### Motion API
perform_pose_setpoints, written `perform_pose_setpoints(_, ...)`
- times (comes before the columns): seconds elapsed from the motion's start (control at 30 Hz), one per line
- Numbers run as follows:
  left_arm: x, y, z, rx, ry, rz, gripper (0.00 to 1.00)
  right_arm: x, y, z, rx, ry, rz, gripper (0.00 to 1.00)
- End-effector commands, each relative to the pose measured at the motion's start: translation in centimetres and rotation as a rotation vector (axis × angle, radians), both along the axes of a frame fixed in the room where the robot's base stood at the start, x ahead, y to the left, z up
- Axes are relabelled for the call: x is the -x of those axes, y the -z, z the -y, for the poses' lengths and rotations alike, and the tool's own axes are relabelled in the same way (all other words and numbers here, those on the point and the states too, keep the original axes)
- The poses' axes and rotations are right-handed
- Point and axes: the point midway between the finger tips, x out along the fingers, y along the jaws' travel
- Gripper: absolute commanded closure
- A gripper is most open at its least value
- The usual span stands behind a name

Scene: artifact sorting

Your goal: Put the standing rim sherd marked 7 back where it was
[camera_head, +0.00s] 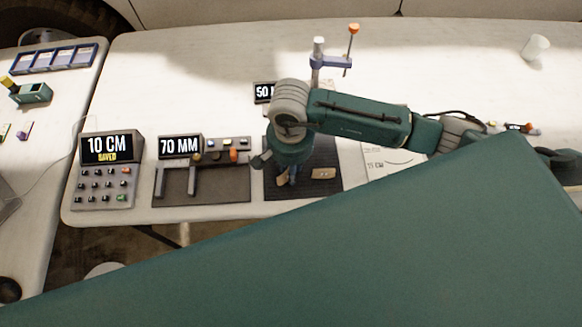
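No number 7 is readable on any piece. A small tan sherd-like piece (323,173) lies on the black mat (325,187), right of my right gripper. My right arm comes in from the right. Its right gripper (285,180) points down over the mat's left part, mostly hidden under my wrist. A small tan patch (281,182) shows at its fingertips. I cannot tell whether it is a held sherd, or whether the fingers are open. My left gripper is not in view.
A keypad unit (104,188) reads "10 CM SAVED". Beside it, a unit reading "70 MM" (180,146) has a grey caliper-like frame (175,180). A clamp stand (330,65) and white cup (535,48) stand behind. A large green surface covers the lower view. The back table is mostly clear.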

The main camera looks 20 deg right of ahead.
Motion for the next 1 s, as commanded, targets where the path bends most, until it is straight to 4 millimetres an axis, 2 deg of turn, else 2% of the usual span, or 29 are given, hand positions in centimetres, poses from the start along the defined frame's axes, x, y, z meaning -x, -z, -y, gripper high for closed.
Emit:
perform_pose_setpoints(0.27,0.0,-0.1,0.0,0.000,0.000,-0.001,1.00,0.0,-0.1,0.0,0.000,0.000,0.000,0.64)
perform_pose_setpoints(0.43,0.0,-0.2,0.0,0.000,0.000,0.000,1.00,-0.1,-0.9,0.0,-0.002,0.000,0.004,0.64)
perform_pose_setpoints(0.57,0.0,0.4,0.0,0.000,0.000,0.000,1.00,-0.2,-3.1,0.0,0.000,-0.002,0.007,0.64)
perform_pose_setpoints(0.8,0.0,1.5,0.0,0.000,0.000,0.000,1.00,-0.2,-8.3,-0.1,-0.002,-0.002,0.007,0.64)
perform_pose_setpoints(1.0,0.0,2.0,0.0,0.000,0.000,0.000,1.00,-0.2,-11.3,-0.1,-0.001,0.001,0.004,0.64)
